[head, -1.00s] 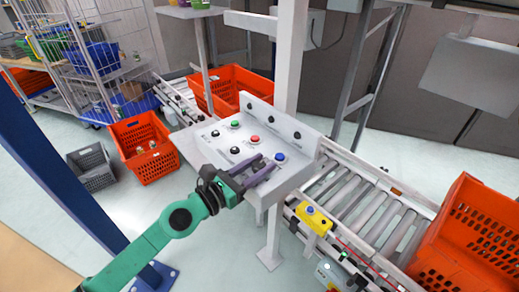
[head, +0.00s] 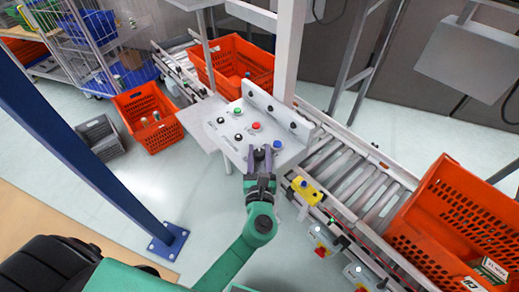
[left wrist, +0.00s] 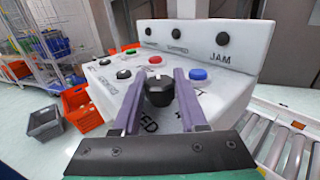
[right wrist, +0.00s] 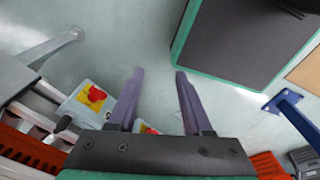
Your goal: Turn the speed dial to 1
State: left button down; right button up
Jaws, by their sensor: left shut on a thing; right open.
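The white control panel (head: 222,138) stands on a post beside the conveyor, with green, red, blue and black controls. It also shows in the left wrist view (left wrist: 240,90). The speed dial (left wrist: 159,90) is a black knob near the panel's front edge, above a partly hidden label ending in "EED". My left gripper (head: 260,150) reaches the panel from the front, its purple fingers on both sides of the dial and shut on it. My right gripper (right wrist: 159,73) is open and empty above the floor, away from the panel.
Orange totes stand at right (head: 440,215), behind (head: 240,62) and left (head: 150,115). A blue post (head: 90,140) rises at left.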

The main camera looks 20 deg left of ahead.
pick_arm(q)
jog(key=shift+n+g+y, duration=0.5)
jog(key=shift+n+y, duration=0.3)
jog(key=shift+y, duration=0.4)
jog(key=shift+c, duration=2.2)
grip_release()
jog(key=b+v, duration=0.3)
jog(key=v, duration=1.1)
jog(key=shift+s+d+b, duration=0.15)
jog(key=shift+d+b, duration=0.1)
jog(key=shift+b, duration=0.15)
